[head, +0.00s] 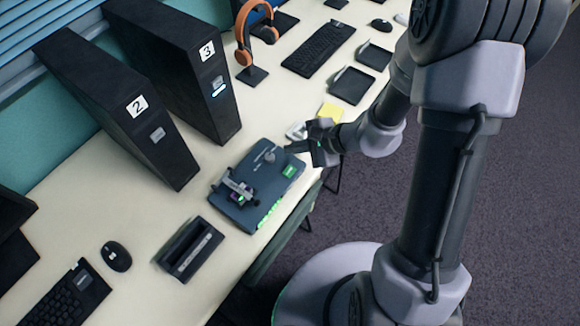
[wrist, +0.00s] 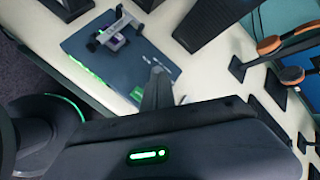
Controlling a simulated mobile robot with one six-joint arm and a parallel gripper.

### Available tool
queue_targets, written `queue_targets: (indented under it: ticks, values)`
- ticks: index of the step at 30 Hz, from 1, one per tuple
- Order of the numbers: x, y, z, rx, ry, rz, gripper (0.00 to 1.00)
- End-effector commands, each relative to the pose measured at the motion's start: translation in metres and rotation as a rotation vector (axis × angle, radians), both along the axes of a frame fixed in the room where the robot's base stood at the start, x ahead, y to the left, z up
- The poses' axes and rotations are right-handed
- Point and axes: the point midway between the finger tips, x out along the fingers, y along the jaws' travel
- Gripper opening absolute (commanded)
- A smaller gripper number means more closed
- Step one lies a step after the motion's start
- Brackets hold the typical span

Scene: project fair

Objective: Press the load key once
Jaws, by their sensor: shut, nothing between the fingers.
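A dark blue-grey device (head: 262,205) lies flat on the cream table in the head view. It carries a small grey frame with a purple and green part (head: 238,193), a round grey knob (head: 269,157), a green patch (head: 289,171) and green lights along its front edge. I cannot tell which of these is the load key. My gripper (head: 290,148) is shut and empty, at the device's right end; whether it touches is not clear. In the wrist view the device (wrist: 110,62) lies beyond the shut fingers (wrist: 157,75), with the green patch (wrist: 138,94) beside them.
Two black towers marked 2 (head: 125,108) and 3 (head: 190,70) stand behind the device. A black holder (head: 190,248) is at front left, with a mouse (head: 117,256). A yellow pad (head: 331,112) and trays (head: 352,86) lie to the right, past my gripper. An orange headset (head: 243,40) stands farther back.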

Motion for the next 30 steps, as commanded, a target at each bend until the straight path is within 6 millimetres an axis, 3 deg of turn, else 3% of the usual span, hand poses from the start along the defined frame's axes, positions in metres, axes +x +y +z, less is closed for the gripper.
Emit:
queue_targets:
  ticks: [8,24,30]
  values:
    - [0.0,0.0,-0.007,0.001,0.002,0.0,0.0]
    - [0.0,0.0,-0.082,0.001,-0.001,0.001,0.0]
    - [0.0,0.0,-0.089,0.001,-0.001,0.001,0.0]
